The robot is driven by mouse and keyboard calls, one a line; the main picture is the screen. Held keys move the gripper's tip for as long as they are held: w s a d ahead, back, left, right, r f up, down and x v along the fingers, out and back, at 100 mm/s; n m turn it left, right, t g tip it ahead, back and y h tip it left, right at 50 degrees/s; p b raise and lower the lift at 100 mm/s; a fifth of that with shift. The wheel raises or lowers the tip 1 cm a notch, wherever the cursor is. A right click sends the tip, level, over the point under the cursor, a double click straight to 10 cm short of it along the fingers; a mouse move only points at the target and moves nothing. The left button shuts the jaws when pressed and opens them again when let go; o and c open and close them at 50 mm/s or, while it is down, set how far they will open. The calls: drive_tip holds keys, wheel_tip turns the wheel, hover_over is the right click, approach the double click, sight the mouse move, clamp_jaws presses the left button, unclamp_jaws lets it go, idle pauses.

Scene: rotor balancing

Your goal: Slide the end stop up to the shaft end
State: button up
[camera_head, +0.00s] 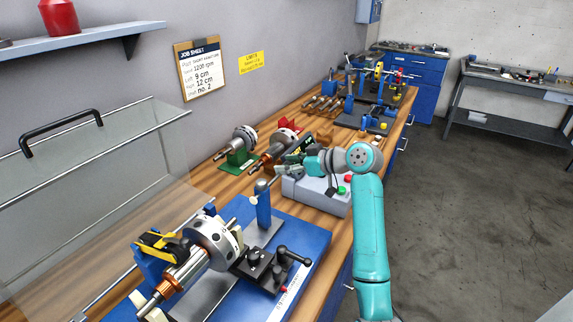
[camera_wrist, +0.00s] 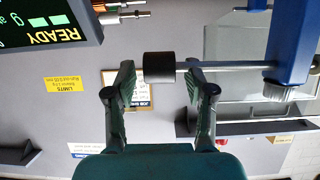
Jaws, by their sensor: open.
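The end stop is a blue post (camera_head: 264,210) on the blue machine bed, with a thin rod through its top. In the wrist view the post (camera_wrist: 290,45) is at the right, and its rod (camera_wrist: 225,66) ends in a dark cylindrical knob (camera_wrist: 158,67). My gripper (camera_head: 283,166) is at the rod's far end; in the wrist view its fingers (camera_wrist: 160,82) are open on either side of the knob, with gaps showing. The rotor (camera_head: 212,240) lies on the machine, its shaft end (camera_head: 231,223) pointing toward the post. The wrist view does not clearly show the shaft end.
A grey control box (camera_head: 318,195) with red and green buttons stands below my gripper. Spare rotors on a green stand (camera_head: 238,157) and a red stand (camera_head: 275,150) are behind. A clear cover (camera_head: 95,185) with a black handle is at the left.

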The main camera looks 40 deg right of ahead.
drive_tip(key=shift+w+a+f, duration=0.1)
drive_tip(key=shift+w, duration=0.15)
clamp_jaws()
drive_tip(key=s+a, duration=0.2)
drive_tip(key=a, duration=0.5)
drive_tip(key=shift+s, duration=0.3)
unclamp_jaws()
drive_tip(key=shift+a, duration=0.1)
